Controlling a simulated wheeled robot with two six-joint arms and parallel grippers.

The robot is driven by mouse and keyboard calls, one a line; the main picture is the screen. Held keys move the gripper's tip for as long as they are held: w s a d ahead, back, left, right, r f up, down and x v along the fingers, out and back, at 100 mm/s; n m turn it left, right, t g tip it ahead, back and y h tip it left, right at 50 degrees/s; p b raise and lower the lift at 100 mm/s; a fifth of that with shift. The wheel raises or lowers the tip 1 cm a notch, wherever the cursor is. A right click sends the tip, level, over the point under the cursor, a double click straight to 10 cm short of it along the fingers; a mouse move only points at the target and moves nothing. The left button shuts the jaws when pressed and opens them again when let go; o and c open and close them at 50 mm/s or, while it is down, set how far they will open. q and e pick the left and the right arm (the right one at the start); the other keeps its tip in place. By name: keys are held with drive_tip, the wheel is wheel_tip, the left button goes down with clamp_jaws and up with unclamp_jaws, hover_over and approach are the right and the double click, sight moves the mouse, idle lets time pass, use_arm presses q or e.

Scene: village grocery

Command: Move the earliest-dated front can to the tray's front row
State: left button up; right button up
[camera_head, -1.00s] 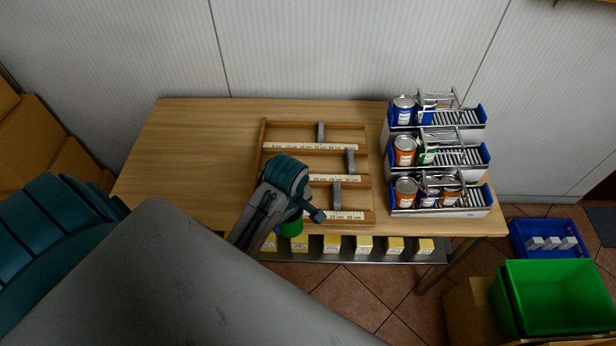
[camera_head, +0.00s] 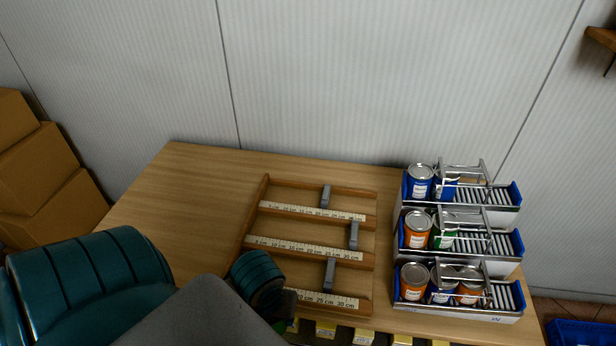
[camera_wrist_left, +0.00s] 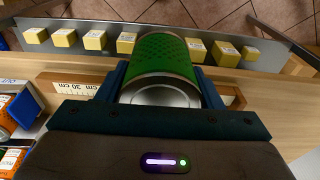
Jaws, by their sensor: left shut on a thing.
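My left gripper (camera_wrist_left: 162,88) is shut on a green can (camera_wrist_left: 165,55), whose silver end faces the wrist camera. In the head view the left wrist (camera_head: 257,277) is over the front left of the wooden tray (camera_head: 249,225); the can and fingertips are mostly hidden there. The tray has three rows with ruler strips, including the front-row strip (camera_head: 325,299), and a grey block in each row. A tiered rack at the right holds cans: blue (camera_head: 420,181) at the top, orange (camera_head: 417,230) and green (camera_head: 442,232) in the middle, orange (camera_head: 413,282) at the bottom. Dates are unreadable. My right gripper is out of view.
Several small yellow boxes (camera_wrist_left: 127,42) sit on a shelf below the table's front edge. Cardboard boxes (camera_head: 55,190) stand at the far left. The table (camera_head: 190,200) is bare left of the tray. A blue crate (camera_head: 580,333) is at lower right.

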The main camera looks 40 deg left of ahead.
use_arm(q)
drive_tip(key=shift+w+f, duration=0.25)
drive_tip(key=shift+f, duration=0.2)
use_arm(e)
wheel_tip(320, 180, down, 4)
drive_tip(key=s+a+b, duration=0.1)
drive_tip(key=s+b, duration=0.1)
drive_tip(key=b, duration=0.1)
use_arm(q)
drive_tip(key=w+a+p, duration=0.1)
drive_tip(key=w+a, duration=0.2)
drive_tip(key=a, duration=0.1)
drive_tip(key=w+a+f+p, duration=0.1)
drive_tip(key=w+a, duration=0.2)
drive_tip(key=w, duration=0.1)
drive_tip(key=w+a+p, duration=0.1)
drive_tip(key=w+a, duration=0.3)
drive_tip(key=shift+a+f, duration=0.2)
drive_tip(key=shift+a, duration=0.1)
wheel_tip(320, 180, down, 3)
drive_tip(key=shift+f+p, duration=0.15)
drive_tip(key=shift+p, duration=0.3)
drive_tip(key=shift+f, duration=0.2)
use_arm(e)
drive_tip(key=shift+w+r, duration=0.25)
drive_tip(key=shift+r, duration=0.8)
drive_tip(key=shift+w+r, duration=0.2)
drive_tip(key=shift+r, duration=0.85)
